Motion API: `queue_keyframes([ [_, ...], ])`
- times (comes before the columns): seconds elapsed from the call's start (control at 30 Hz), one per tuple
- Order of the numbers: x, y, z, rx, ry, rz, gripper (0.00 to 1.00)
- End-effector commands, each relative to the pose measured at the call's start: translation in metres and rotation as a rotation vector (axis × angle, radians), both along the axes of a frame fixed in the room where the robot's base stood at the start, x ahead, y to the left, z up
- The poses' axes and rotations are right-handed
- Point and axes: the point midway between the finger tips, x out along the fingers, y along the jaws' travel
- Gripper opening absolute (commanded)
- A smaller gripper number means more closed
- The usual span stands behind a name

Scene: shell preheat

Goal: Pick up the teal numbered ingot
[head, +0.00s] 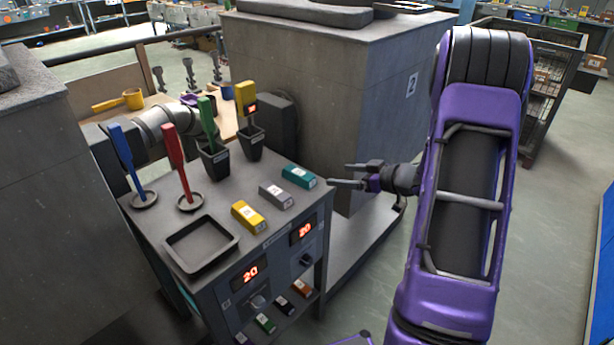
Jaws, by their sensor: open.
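The teal ingot (298,176) lies on the top of the grey cabinet (225,262), near its right edge, with a white label on it. It is the farthest back of three ingots in a slanting row. A grey ingot (275,195) and a yellow ingot (248,217) lie in front of it to the left. My gripper (347,175) is open and empty, with its fingers pointing left. It is just right of the teal ingot, and a small gap shows between them. Whether the fingers are level with the ingot is hard to tell.
A black tray (168,255) sits at the cabinet's front left. Red (176,165) and blue (127,158) upright tools stand behind it. Two dark cups (214,165) hold green and yellow handles. A large grey block (310,75) rises behind. Several ingots lie on the lower shelf.

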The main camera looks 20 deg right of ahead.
Motion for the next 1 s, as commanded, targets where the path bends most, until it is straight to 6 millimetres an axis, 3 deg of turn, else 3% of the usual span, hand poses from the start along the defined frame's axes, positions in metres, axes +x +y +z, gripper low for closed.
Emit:
queue_keyframes([
  [0.5, 0.078, 0.051, -0.041, 0.0, 0.0, 0.002, 0.88],
  [0.77, 0.095, 0.061, -0.047, 0.0, 0.0, 0.0, 0.88],
  [1.0, 0.119, 0.081, -0.063, 0.0, 0.0, 0.002, 0.88],
])
